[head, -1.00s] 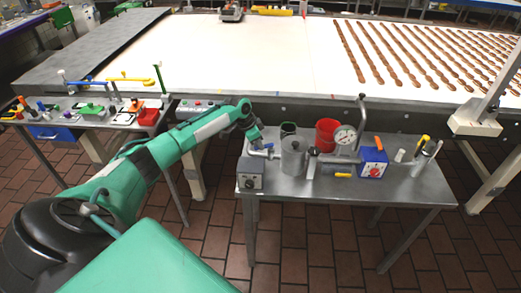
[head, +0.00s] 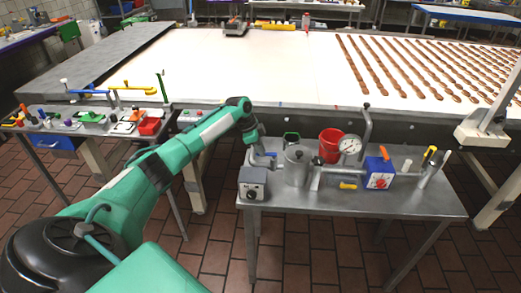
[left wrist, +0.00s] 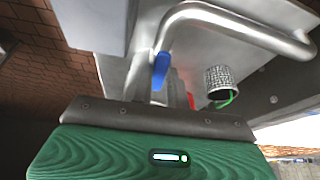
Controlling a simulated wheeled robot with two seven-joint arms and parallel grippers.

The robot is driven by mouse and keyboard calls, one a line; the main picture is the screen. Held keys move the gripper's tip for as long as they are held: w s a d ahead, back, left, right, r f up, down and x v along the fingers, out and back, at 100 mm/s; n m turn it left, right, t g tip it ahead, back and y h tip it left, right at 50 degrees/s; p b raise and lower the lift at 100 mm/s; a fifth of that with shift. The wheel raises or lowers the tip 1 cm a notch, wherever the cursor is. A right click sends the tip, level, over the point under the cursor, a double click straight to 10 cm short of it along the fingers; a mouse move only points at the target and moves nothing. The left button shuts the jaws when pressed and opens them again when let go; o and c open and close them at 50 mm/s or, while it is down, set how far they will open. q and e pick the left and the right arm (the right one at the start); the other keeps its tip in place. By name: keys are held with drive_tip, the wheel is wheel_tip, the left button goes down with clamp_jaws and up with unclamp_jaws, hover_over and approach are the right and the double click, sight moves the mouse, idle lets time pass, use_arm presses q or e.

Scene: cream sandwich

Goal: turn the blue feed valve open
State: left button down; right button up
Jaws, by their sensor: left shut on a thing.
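The blue feed valve handle (left wrist: 161,70) shows upright in the left wrist view, just beyond the dark front edge of my left gripper and beside a bent metal pipe (left wrist: 235,20). In the head view my left gripper (head: 259,157) points down at the left end of the metal side table, beside the steel pot (head: 297,166). It is shut on the blue valve handle. Its fingertips are small and partly hidden, so the exact grip does not show. My right gripper is out of view.
On the side table (head: 330,203) stand a grey box with a knob (head: 253,184), a red cup (head: 331,145), a round gauge (head: 350,147) and a blue box with a red knob (head: 379,173). A white conveyor (head: 240,65) runs behind. A tool table (head: 85,128) stands left.

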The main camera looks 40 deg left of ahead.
use_arm(q)
drive_tip(key=c, duration=1.4)
unclamp_jaws()
drive_tip(key=shift+o, duration=0.2)
drive_tip(key=b+v, duration=0.3)
drive_tip(key=v, duration=1)
drive_tip(key=shift+r, duration=0.4)
drive_tip(key=shift+a, duration=0.1)
